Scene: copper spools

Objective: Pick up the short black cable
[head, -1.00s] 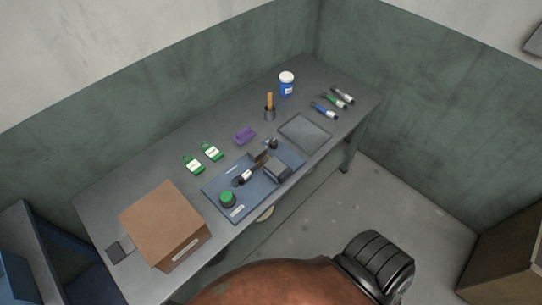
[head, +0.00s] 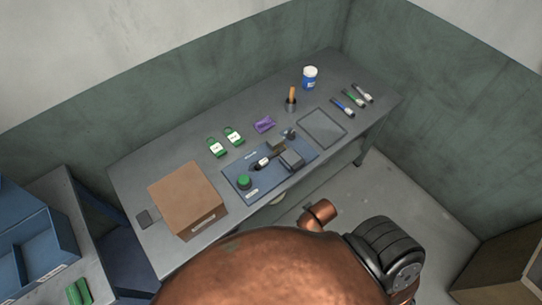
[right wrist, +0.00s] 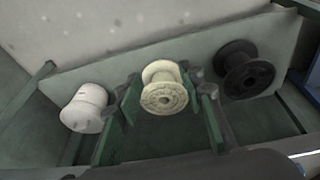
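I cannot make out a short black cable for certain in either view. A small dark piece with a white label (head: 263,162) lies on the blue work mat (head: 240,192) on the table, too small to identify. In the right wrist view a black spool (right wrist: 248,70), a cream spool (right wrist: 164,90) and a white spool (right wrist: 84,108) stand in a row. My right gripper (right wrist: 163,84) appears open, its dark fingers on either side of the cream spool in the picture; contact cannot be told. My left gripper is outside both views.
The grey table (head: 130,180) holds a brown box (head: 185,195), green tags (head: 216,147), a purple packet (head: 264,124), a blue jar (head: 310,78), a grey tray (head: 322,128) and pens (head: 353,98). A blue bin (head: 40,250) stands left.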

